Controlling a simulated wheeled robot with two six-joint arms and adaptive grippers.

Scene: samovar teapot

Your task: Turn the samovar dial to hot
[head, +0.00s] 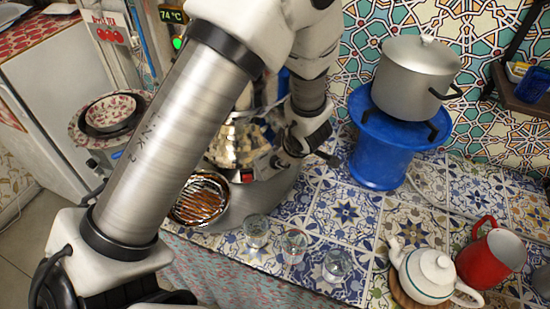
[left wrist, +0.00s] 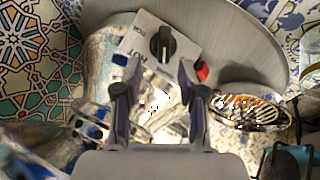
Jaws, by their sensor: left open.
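The dial is a black knob (left wrist: 162,44) on a grey plate with lettering, including "HOT", in the left wrist view. The shiny samovar (head: 232,143) is partly hidden behind my arm in the head view. My left gripper (left wrist: 158,75) is open and empty. Its two fingertips point toward the plate, just below the knob in the left wrist view, and the knob appears beyond them. Contact cannot be told. In the head view my left gripper (head: 282,160) is beside the samovar, and the knob is not distinguishable there. My right gripper is not in view.
A red switch (left wrist: 203,70) is near the dial. A round grey tray (head: 262,207) lies beneath. A silver pot (head: 418,78) stands on a blue stove (head: 385,160).

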